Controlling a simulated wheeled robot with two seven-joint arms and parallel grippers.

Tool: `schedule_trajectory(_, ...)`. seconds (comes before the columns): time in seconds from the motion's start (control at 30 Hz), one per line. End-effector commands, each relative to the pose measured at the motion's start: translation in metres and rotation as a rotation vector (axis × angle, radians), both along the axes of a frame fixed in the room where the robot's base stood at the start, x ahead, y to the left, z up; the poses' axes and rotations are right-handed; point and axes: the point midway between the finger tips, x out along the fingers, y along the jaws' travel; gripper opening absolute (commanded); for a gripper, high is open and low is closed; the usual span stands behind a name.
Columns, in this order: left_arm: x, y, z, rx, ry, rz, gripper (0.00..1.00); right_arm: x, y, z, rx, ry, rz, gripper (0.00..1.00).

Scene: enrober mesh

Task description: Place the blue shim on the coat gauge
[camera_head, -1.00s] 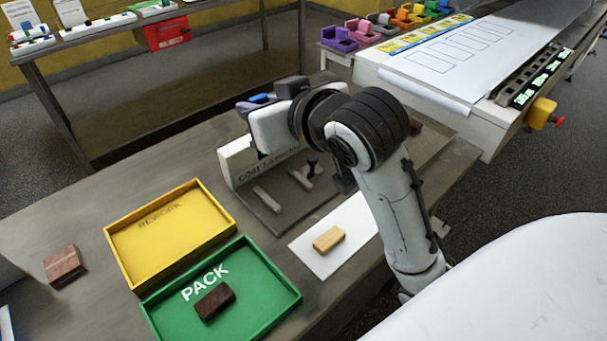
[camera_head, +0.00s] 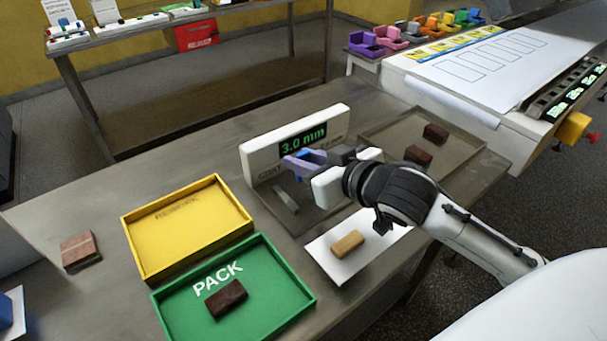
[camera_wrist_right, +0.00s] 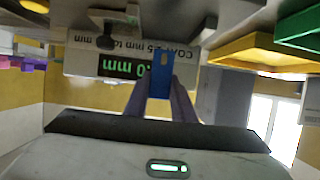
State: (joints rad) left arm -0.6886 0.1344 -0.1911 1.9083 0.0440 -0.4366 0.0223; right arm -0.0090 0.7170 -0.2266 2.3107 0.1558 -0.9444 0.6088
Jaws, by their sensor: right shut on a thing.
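My right gripper (camera_head: 298,163), with purple fingers, is in front of the panel, just below the display. It is shut on the blue shim (camera_wrist_right: 160,75), which stands out between the fingertips in the right wrist view, in front of the gauge's face (camera_wrist_right: 185,52). In the head view the gripper mostly hides the shim. I cannot tell whether the shim touches the gauge. My left gripper is not in view.
A yellow rework tray (camera_head: 129,235) and a green pack tray (camera_head: 310,299) with a brown block (camera_head: 227,298) are at left. A tan block (camera_head: 347,244) lies on a white sheet (camera_head: 320,262).

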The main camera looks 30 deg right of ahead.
Motion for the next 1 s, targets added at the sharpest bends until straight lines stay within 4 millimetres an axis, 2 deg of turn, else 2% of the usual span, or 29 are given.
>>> schedule_trajectory(0.1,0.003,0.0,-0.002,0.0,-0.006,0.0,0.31,-0.001,0.0,-0.022,0.0,0.006,0.0,0.01)
schedule_trajectory(0.2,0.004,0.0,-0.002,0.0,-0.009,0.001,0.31,0.0,0.0,-0.031,0.0,0.004,0.0,0.01)
schedule_trajectory(0.63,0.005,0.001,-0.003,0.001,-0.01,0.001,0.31,0.0,0.0,-0.037,0.0,0.002,0.0,0.01)
schedule_trajectory(0.67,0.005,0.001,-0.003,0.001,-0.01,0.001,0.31,0.0,0.0,-0.036,0.0,0.002,0.0,0.28)
schedule_trajectory(0.73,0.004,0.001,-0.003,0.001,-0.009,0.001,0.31,0.0,0.0,-0.035,0.0,0.002,0.0,0.4)
schedule_trajectory(1.0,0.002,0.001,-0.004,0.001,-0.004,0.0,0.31,0.0,0.0,-0.035,0.0,0.002,0.0,0.41)
